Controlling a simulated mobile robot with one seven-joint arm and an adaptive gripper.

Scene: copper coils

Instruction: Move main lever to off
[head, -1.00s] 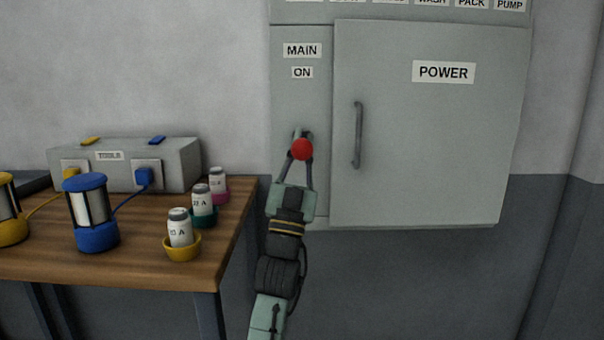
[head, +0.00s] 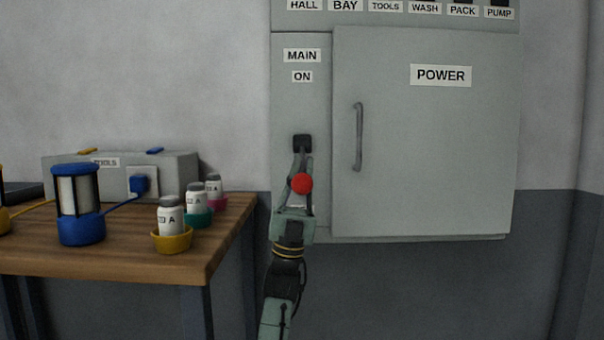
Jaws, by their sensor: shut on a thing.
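The main lever (head: 302,183) ends in a red ball and hangs from a dark pivot block (head: 302,143) on the cabinet's left panel. The "MAIN" label (head: 302,56) and the "ON" label (head: 302,76) are above it. The lever points downward, with the red ball below the pivot. My gripper (head: 301,181) comes from below and is shut on the lever at the ball, with its fingers on either side. The panel just below the ball is partly hidden by my gripper, and I see no "OFF" label.
The "POWER" door (head: 440,150) with a bar handle (head: 358,137) is closed, right of the lever. A wooden table (head: 120,262) at left holds a blue lantern (head: 79,205), a "TOOLS" box (head: 75,169) and several fuse-like jars in coloured cups (head: 172,241).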

